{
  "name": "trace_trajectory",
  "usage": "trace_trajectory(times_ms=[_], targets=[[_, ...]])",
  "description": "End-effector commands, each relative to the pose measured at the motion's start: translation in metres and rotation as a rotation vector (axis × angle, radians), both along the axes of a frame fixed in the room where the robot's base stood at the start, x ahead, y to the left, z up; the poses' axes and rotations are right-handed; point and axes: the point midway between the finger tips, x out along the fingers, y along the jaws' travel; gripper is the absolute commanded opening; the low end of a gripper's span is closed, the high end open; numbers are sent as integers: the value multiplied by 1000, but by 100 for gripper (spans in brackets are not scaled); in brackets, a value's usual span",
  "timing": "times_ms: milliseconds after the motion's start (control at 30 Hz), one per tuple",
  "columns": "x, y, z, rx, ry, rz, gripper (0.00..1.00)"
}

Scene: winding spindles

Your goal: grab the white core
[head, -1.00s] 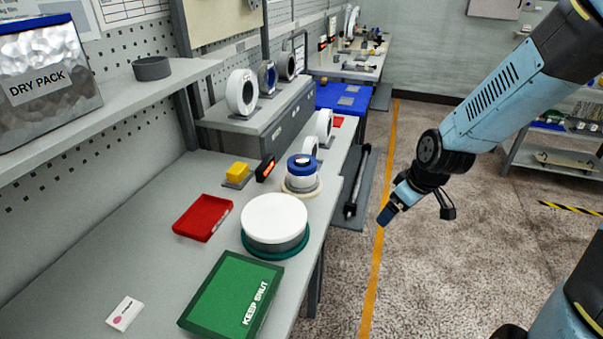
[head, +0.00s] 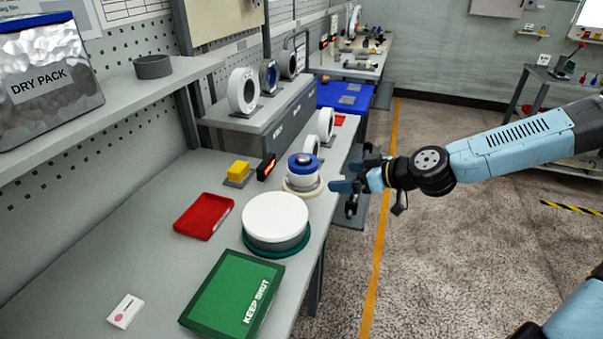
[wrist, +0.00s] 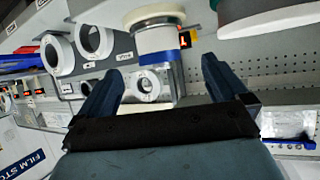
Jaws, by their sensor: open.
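A white core (head: 303,176) stands upright on a cream round base near the bench's right edge, with a blue band and a small pale hub on top. Which white part the task names is not fully clear, as several white rings also stand nearby. In the wrist view the white core (wrist: 158,40) appears inverted, above and between my fingers. My gripper (head: 352,172) is open and empty, just right of the core and apart from it. In the wrist view its fingers (wrist: 162,68) are spread wide.
A large white-topped drum (head: 275,217) stands in front of the core. White rings (head: 242,92) stand on a raised grey shelf behind.

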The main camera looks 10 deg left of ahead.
Motion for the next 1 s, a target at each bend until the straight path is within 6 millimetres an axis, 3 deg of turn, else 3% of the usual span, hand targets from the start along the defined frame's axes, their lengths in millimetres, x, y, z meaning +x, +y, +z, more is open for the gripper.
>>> trace_trajectory(times_ms=[267, 1000], targets=[[9, 4, 17, 64, -41, -18, 100], [37, 72, -15, 63, -39, -17, 100]])
